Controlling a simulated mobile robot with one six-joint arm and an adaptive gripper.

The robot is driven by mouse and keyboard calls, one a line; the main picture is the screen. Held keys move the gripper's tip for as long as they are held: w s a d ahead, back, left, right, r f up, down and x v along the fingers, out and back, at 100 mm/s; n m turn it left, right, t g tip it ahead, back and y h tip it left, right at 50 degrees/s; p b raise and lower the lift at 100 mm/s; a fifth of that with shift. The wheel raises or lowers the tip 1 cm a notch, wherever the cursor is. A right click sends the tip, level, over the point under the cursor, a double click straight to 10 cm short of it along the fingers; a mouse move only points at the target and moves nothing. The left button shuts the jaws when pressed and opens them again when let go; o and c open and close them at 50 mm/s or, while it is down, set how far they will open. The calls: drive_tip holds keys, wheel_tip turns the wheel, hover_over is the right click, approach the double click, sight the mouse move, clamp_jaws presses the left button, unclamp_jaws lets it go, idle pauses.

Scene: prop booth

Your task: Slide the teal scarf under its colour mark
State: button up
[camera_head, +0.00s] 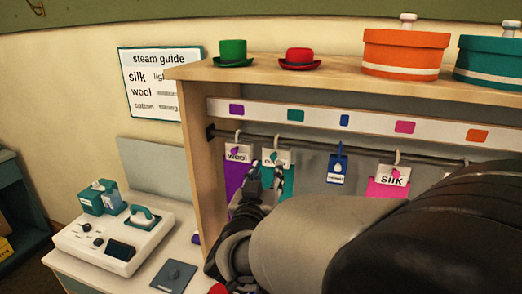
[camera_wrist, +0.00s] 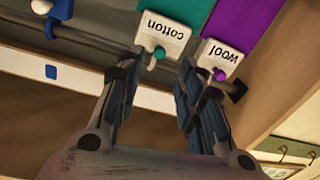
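The teal scarf (camera_head: 287,182) hangs from the rail on a white hook with a "cotton" tag (camera_wrist: 164,38). The teal colour mark (camera_head: 295,115) is on the white strip above; the hook stands a little left of it in the head view. My gripper (camera_head: 265,178) is in front of the scarf and partly hides it. In the wrist view my gripper (camera_wrist: 162,62) is open, its fingertips at either side of the tag's near end. I cannot tell whether they touch it. The wrist view also shows the teal scarf (camera_wrist: 188,12) beyond the tag.
The purple scarf (camera_head: 235,172) with a "wool" tag hangs close left of the teal one, near the wooden side panel (camera_head: 202,165). The blue hanger (camera_head: 338,166) and pink scarf (camera_head: 383,187) hang right. The rail (camera_head: 312,146) is clear between teal and blue.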

sight(273, 158)
drive_tip(key=x, duration=0.7)
drive_tip(key=shift+w+d+b, duration=0.1)
drive_tip(key=shift+w+b, duration=0.25)
drive_tip(key=shift+b, duration=0.05)
drive_tip(key=shift+c, duration=0.2)
clamp_jaws()
